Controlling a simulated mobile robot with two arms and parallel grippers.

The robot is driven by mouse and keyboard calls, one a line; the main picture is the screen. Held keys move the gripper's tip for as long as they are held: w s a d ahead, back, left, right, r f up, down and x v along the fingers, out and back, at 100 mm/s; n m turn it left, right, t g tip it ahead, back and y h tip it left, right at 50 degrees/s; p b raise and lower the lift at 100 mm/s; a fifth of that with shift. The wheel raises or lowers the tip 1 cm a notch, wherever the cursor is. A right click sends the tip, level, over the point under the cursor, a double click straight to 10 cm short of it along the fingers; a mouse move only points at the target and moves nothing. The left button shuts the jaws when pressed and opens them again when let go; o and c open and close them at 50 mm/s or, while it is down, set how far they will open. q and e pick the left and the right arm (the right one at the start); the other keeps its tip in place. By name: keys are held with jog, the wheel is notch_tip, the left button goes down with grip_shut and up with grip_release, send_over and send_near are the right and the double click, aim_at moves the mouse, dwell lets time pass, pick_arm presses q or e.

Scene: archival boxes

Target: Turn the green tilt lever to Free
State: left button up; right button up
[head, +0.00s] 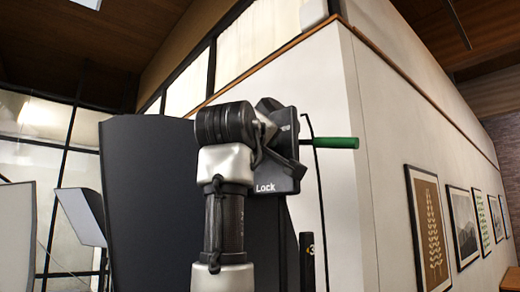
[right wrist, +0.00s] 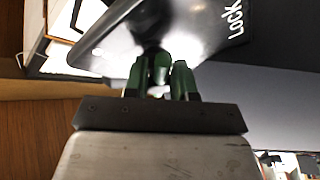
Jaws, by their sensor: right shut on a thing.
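A dark plate (head: 289,180) carries the white word Lock at its bottom and letters ending in "ee" higher up, the rest hidden. A green bar (head: 337,142) on a thin shaft sticks out level to the right of the plate. In the right wrist view, my right gripper (right wrist: 162,78) is shut on a green piece of the lever (right wrist: 160,66), below a dark hub. The word Lock shows on the plate (right wrist: 205,30) at upper right. In the head view my right arm covers part of the plate, and its fingers are hidden. My left gripper is out of view.
A large dark panel (head: 150,190) stands behind my arm. A thin black curved rod (head: 318,185) runs down right of the plate. A pale wall (head: 395,130) with several framed pictures (head: 427,225) lies to the right. The space around the bar's free end looks clear.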

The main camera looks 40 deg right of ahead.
jog(key=shift+s+r+n+g+y+p, duration=0.2)
jog(key=shift+n+g+y, duration=0.25)
jog(key=shift+n, duration=0.75)
jog(key=shift+w+r+n+g+y+p, duration=0.1)
jog(key=shift+r+n+g+y, duration=0.3)
jog(key=shift+n, duration=0.8)
jog(key=shift+s+r+n+g+y+p, duration=0.15)
jog(key=shift+n+g+y, duration=0.25)
jog(key=shift+n, duration=0.8)
jog(key=shift+w, duration=0.1)
jog(key=o, duration=0.7)
jog(key=shift+o, duration=0.2)
jog(key=shift+r, duration=0.1)
jog(key=b+v, duration=0.3)
jog(key=v, duration=0.7)
jog(key=shift+s+a, duration=0.2)
jog(key=shift+a, duration=0.15)
